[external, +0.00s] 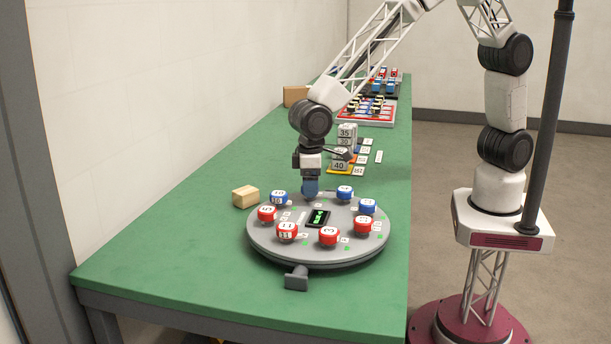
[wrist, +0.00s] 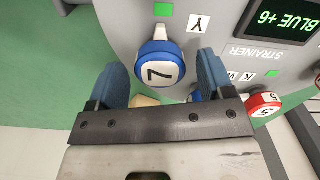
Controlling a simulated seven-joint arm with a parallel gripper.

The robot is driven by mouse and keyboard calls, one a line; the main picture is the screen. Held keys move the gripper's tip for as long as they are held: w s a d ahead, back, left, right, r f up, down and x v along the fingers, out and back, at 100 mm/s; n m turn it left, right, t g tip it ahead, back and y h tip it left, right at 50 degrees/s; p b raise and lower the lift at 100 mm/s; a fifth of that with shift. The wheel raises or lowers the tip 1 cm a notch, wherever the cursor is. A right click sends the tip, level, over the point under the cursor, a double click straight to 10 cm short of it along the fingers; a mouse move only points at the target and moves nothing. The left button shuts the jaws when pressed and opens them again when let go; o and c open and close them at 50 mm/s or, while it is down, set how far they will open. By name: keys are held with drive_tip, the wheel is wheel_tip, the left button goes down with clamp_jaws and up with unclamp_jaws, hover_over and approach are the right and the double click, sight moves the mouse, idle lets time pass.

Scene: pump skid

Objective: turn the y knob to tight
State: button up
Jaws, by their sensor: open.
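In the wrist view the y knob (wrist: 160,64) is a blue-rimmed knob with a white cap marked 7. It sits beside the label Y (wrist: 199,23) on the grey round panel (wrist: 115,22). Its grey pointer faces a green square (wrist: 163,9) at the top. My gripper (wrist: 163,78) is open, with one blue finger on each side of the knob and a visible gap at both sides. In the external view my gripper (external: 311,189) points down at the panel's far edge (external: 262,242) and hides the knob there.
A display (wrist: 290,18) reads BLUE +6. Several red and blue knobs ring the panel, including a blue one (external: 279,197) left of my gripper and another (external: 345,192) right. A wooden block (external: 245,196) lies left. Grey numbered blocks (external: 340,157) stand behind. The near-left green table is clear.

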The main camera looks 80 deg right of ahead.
drive_tip(key=shift+r, duration=3.9)
drive_tip(key=shift+d+r, duration=0.15)
drive_tip(key=shift+d, duration=0.05)
drive_tip(key=s+d+r+m, duration=0.1)
drive_tip(key=s+d+r, duration=0.25)
drive_tip(key=d, duration=0.55)
drive_tip(key=s+d+r+t, duration=0.1)
drive_tip(key=s+d+r, duration=0.3)
drive_tip(key=d, duration=0.6)
drive_tip(key=s+d+r+m, duration=0.1)
drive_tip(key=s+d+r, duration=0.1)
drive_tip(key=d+r, duration=0.55)
drive_tip(key=s+d+f+m+t, duration=0.1)
drive_tip(key=s+d, duration=1.9)
drive_tip(key=s, duration=0.1)
drive_tip(key=shift+s+t, duration=0.3)
drive_tip(key=shift+s, duration=0.1)
